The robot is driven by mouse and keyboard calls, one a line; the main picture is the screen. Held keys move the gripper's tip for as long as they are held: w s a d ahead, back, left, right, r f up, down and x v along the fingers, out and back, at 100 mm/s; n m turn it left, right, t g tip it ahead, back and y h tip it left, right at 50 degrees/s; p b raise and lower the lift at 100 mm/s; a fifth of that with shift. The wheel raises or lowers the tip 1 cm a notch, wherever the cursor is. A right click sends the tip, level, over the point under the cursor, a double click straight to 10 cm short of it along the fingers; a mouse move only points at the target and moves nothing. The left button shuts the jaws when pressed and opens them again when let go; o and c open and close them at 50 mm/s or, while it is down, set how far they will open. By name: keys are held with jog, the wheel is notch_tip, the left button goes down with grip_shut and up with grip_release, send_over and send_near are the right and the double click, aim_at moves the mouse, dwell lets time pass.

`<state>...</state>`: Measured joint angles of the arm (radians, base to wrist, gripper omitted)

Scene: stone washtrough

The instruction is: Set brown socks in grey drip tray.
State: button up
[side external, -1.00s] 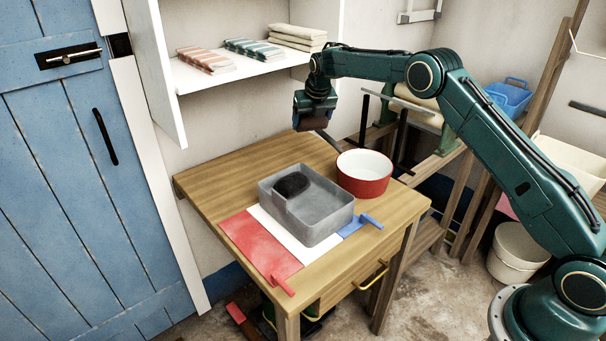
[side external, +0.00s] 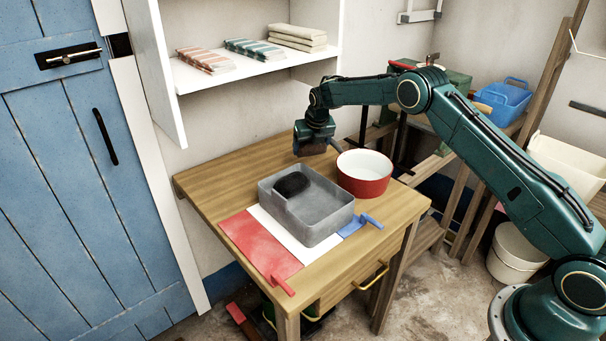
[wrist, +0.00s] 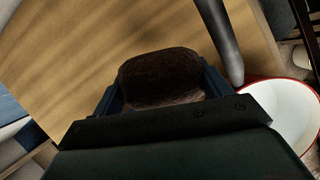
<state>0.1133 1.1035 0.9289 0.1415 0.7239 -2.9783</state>
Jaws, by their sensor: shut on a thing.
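My gripper (side external: 309,148) is shut on the brown socks (wrist: 160,78), a rounded dark brown bundle between its two fingers in the wrist view. In the side view the bundle is mostly covered by my gripper, low over the back of the wooden table, behind the grey drip tray (side external: 318,235) and to the left of the red pan. Whether the bundle touches the table is hard to tell. The tray is an open rectangular box at the middle of the table. A black bundle (side external: 291,184) lies in its back left part; the rest of its floor is bare.
A red pan (side external: 364,185) with a white inside stands right of the tray. Its grey handle (wrist: 222,40) rises close beside my gripper. Red, white and blue cloths (side external: 258,246) lie along the table front. A shelf (side external: 240,75) with folded towels hangs behind.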

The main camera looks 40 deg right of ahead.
aim_at(314, 148)
jog(key=shift+f, duration=3.15)
jog(key=shift+f, duration=0.1)
jog(key=o, duration=1)
jog(key=shift+o, duration=0.2)
jog(key=shift+v, duration=6.1)
